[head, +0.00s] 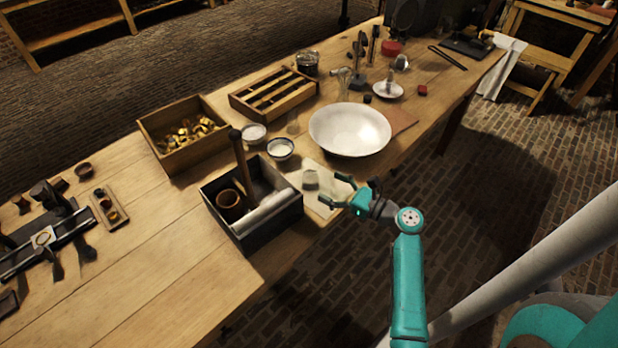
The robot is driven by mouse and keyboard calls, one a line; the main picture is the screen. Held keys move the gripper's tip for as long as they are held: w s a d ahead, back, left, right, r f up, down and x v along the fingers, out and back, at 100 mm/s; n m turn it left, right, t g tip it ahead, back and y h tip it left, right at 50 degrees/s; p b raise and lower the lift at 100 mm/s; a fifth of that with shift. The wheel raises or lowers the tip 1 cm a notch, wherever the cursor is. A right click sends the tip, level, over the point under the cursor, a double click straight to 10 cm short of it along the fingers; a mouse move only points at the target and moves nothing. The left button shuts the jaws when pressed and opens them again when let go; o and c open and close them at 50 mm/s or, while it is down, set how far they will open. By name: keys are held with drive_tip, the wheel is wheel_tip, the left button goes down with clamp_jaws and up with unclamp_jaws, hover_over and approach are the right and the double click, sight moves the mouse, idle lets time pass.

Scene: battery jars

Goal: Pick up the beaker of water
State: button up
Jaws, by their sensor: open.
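A small clear vessel with greyish contents (311,181), which looks like the beaker of water, stands on a pale sheet (326,168) near the table's front edge. My gripper (334,190) reaches in from the right, over the table edge. Its fingers are open and point left toward the beaker. Nothing shows between them. The beaker looks just beyond the fingertips; whether they touch it I cannot tell.
A dark box (275,222) with a brown jar and a handled tool stands close left of the beaker. A wide white bowl (350,128) is behind it. Small white bowls (280,149) and an open wooden box (185,134) stand farther left.

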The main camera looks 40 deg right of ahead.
sight(311, 175)
drive_tip(key=shift+d+x, duration=0.15)
drive_tip(key=shift+x, duration=1.7)
drive_tip(key=shift+d+x, duration=0.15)
drive_tip(key=shift+x, duration=1.7)
drive_tip(key=shift+f, duration=0.1)
drive_tip(key=c, duration=1.4)
